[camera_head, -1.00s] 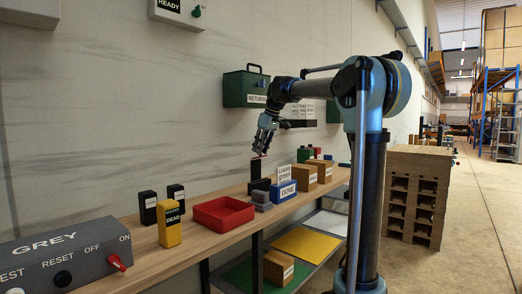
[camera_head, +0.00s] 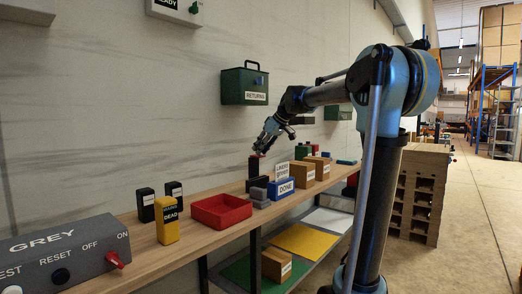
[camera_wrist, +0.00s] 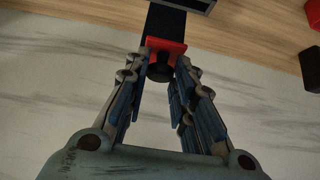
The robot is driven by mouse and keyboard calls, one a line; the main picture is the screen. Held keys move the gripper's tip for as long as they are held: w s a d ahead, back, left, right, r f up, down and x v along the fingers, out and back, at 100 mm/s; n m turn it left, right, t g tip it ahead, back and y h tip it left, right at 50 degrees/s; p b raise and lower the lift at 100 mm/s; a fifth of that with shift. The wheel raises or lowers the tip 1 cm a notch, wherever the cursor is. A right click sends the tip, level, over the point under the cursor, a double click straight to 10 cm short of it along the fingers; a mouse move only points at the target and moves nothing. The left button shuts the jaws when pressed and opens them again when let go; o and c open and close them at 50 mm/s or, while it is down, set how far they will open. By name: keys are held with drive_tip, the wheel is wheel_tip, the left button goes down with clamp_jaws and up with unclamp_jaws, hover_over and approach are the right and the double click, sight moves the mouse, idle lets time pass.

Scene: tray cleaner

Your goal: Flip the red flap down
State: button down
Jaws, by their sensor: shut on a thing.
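The red flap (camera_wrist: 166,44) shows in the wrist view as a short red bar with a dark round part below it, at the top of a black upright piece (camera_wrist: 160,22). In the head view a bit of red (camera_head: 257,156) shows just under my fingertips, above the black upright (camera_head: 254,168) on the bench. My gripper (camera_wrist: 158,77) has its fingertips on either side of the dark part and the flap's lower edge, and is shut on it. In the head view my gripper (camera_head: 260,150) hides most of the flap, so its exact angle is unclear.
A red tray (camera_head: 238,218), a yellow block (camera_head: 166,222) and a grey control box (camera_head: 62,252) stand along the wooden bench to the left. A blue DONE block (camera_head: 281,190) and cardboard boxes (camera_head: 304,172) stand to the right. A green RETURNS box (camera_head: 244,86) hangs above.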

drive_tip(key=c, duration=1.3)
unclamp_jaws()
drive_tip(key=shift+c, duration=0.2)
drive_tip(key=shift+d, duration=0.1)
drive_tip(key=v, duration=1.1)
drive_tip(key=shift+d+r, duration=0.2)
drive_tip(key=shift+r, duration=0.15)
drive_tip(key=shift+s+f, duration=0.1)
drive_tip(key=shift+s, duration=0.1)
drive_tip(key=s+d+f+m+g+h, duration=0.1)
drive_tip(key=s+d+f, duration=0.4)
drive_tip(key=s+f, duration=0.6)
drive_tip(key=s+d+f+m+h, duration=0.3)
drive_tip(key=s+d+f+m, duration=0.2)
drive_tip(key=s+f, duration=0.7)
drive_tip(key=s+d+f+m+g+h, duration=0.1)
drive_tip(key=s+d+f+m, duration=0.3)
drive_tip(key=s+f, duration=0.8)
wheel_tip(320, 180, down, 10)
drive_tip(key=shift+d+r+g+h, duration=0.3)
drive_tip(key=shift+d+h, duration=0.3)
drive_tip(key=shift+d, duration=0.6)
